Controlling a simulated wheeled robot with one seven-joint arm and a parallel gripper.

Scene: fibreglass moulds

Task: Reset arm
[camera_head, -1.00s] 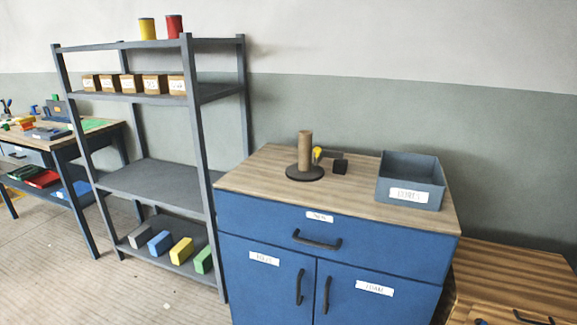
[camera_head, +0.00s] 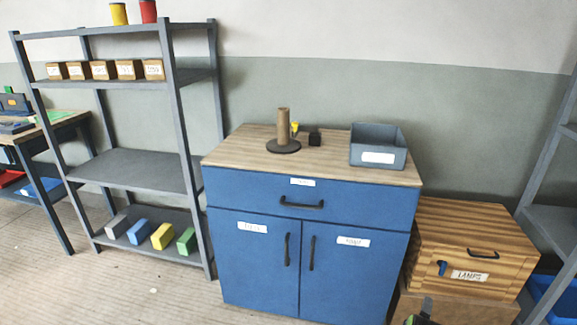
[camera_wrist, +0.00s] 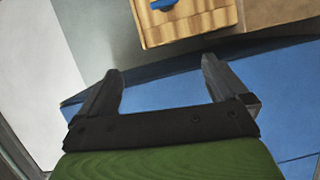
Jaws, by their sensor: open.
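My gripper (camera_wrist: 162,72) is open and empty in the wrist view, its two dark fingers apart above a green wrist part. A small piece of my arm's end, dark and green, shows at the bottom edge of the head view, in front of the wooden box labelled LAMPS (camera_head: 440,240). In the wrist view the slatted wooden box (camera_wrist: 195,25) lies beyond the fingertips, with a blue piece on it. A blue surface (camera_wrist: 170,92) lies behind and between the fingers. I see no contact between the fingers and anything.
A blue cabinet (camera_head: 262,190) stands in the middle, with a paper-roll stand (camera_head: 283,125) and a grey bin (camera_head: 378,155) on top. A grey shelf (camera_head: 130,175) stands left, another shelf (camera_head: 552,215) at the right edge. Open floor (camera_head: 120,285) lies front left.

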